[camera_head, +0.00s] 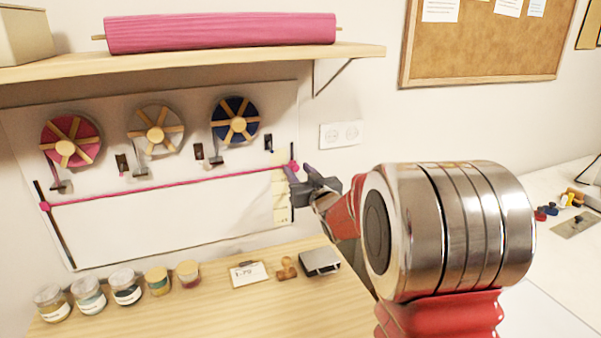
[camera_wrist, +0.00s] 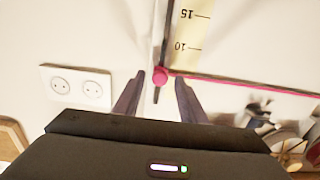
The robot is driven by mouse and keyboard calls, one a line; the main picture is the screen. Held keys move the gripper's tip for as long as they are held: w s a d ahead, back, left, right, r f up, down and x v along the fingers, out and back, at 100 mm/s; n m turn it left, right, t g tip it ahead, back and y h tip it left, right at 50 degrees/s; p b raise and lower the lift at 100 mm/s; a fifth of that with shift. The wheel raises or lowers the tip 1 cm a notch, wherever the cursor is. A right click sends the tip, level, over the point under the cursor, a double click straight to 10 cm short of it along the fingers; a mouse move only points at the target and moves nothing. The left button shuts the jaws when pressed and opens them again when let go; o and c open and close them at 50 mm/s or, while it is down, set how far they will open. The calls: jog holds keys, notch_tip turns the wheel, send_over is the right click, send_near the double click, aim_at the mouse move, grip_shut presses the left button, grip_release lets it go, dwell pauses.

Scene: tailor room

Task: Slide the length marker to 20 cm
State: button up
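The length marker is a small pink knob (camera_head: 293,165) near the upper end of a dark vertical rail (camera_head: 292,205). A pink ribbon (camera_head: 170,182) runs to it from the left. A pale yellow scale (camera_head: 280,200) lies beside the rail. In the wrist view the scale (camera_wrist: 188,25) appears upside down with 10 and 15 legible, and the knob (camera_wrist: 160,76) sits on the smaller-number side of 10. My gripper (camera_head: 299,168) is at the knob. The wrist view shows my gripper (camera_wrist: 159,77) open, one finger on each side of the knob, with gaps visible.
Pink, beige and blue ribbon spools hang on the white board (camera_head: 150,225). A wooden shelf (camera_head: 200,62) with a pink fabric roll (camera_head: 220,33) is above. Several jars, a card and a stamp stand on the table (camera_head: 225,310) below. A wall socket (camera_head: 341,134) is to the right.

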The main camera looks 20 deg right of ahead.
jog(key=shift+c, duration=0.4)
grip_shut()
